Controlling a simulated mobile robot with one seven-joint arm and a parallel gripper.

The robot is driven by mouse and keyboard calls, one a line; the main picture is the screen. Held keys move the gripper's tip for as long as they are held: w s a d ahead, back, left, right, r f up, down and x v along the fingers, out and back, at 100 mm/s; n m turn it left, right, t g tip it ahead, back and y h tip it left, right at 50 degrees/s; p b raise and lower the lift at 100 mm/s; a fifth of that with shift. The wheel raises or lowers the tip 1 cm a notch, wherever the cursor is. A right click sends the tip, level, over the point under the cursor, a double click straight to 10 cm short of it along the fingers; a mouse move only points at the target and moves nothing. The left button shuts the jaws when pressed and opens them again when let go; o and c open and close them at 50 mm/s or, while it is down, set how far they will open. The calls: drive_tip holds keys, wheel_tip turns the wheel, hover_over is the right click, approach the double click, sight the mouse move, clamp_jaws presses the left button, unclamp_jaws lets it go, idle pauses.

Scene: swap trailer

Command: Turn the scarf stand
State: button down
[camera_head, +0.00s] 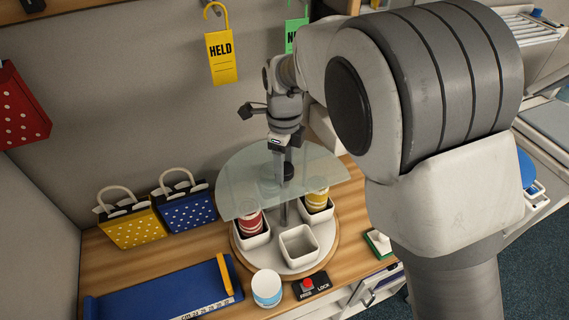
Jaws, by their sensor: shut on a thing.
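The scarf stand (322,268) is a round wooden turntable with a white top on the wooden counter. White square bins stand on it. A red roll (249,222) is in the left bin and a yellow roll (317,198) in the right bin. The front bin (299,246) looks empty. A clear, half-round cover (240,180) spreads above the stand around a central post. My gripper (287,162) points down over the middle of the cover and is shut on the black knob (288,173) at the top of the post. Its fingertips are small and partly hidden.
A red button on a FREE/LOCK plate (311,286) and a white-and-blue tub (267,288) stand at the front. A yellow HELD tag (221,58) hangs on the wall. My arm hides the right side.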

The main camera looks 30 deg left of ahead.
drive_tip(key=shift+w+r, duration=0.1)
drive_tip(key=shift+r, duration=0.1)
drive_tip(key=c, duration=0.5)
unclamp_jaws()
drive_tip(key=o, duration=0.3)
drive_tip(key=shift+f, duration=0.15)
wheel_tip(320, 180, up, 18)
drive_tip(key=shift+f+b, duration=0.25)
drive_tip(key=shift+b, duration=0.2)
